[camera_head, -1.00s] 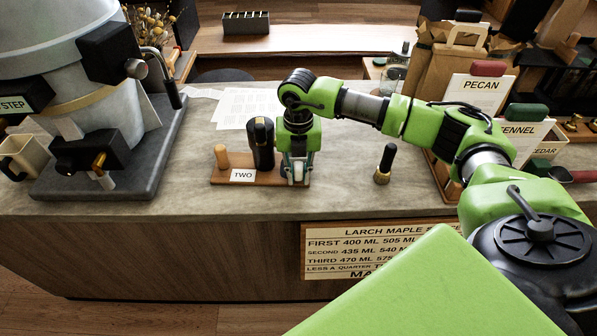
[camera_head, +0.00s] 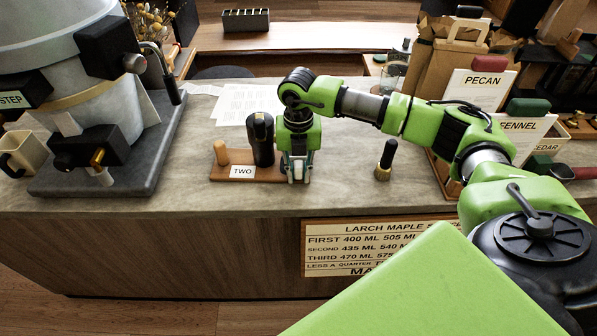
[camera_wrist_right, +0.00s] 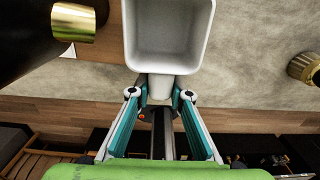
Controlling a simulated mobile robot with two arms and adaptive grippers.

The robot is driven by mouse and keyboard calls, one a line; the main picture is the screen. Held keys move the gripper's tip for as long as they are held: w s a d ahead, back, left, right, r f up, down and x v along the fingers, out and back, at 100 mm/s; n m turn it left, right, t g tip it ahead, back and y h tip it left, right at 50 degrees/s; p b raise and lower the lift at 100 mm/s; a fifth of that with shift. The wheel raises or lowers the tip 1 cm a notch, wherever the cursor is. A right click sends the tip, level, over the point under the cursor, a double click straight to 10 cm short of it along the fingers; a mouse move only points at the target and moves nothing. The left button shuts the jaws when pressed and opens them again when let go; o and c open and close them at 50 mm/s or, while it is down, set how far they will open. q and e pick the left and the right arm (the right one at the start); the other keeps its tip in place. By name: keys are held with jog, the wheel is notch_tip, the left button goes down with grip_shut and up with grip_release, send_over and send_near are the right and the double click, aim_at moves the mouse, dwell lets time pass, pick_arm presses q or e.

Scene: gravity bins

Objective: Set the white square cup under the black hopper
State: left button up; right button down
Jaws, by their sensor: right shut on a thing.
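My right gripper (camera_head: 298,174) is low over the right end of a small wooden board labelled TWO (camera_head: 220,178). In the right wrist view, the right gripper (camera_wrist_right: 160,94) is shut on the short tab or handle of the white square cup (camera_wrist_right: 168,68). The cup's open mouth faces the camera and its inside looks empty. In the head view the gripper hides most or all of the cup. I cannot pick out the black hopper for certain in these frames. My left gripper is not in view.
A black cylinder (camera_head: 261,140) and a wooden peg (camera_head: 221,153) stand left of the gripper. A black-handled brass tool (camera_head: 386,160) stands to its right. The big grey machine (camera_head: 95,110) fills the left. Label stands, PECAN among them (camera_head: 478,92), are at right.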

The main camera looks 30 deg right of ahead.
jog(key=shift+f, duration=0.15)
jog(key=c, duration=1.8)
grip_release()
notch_tip(320, 180, up, 12)
jog(key=shift+r, duration=0.1)
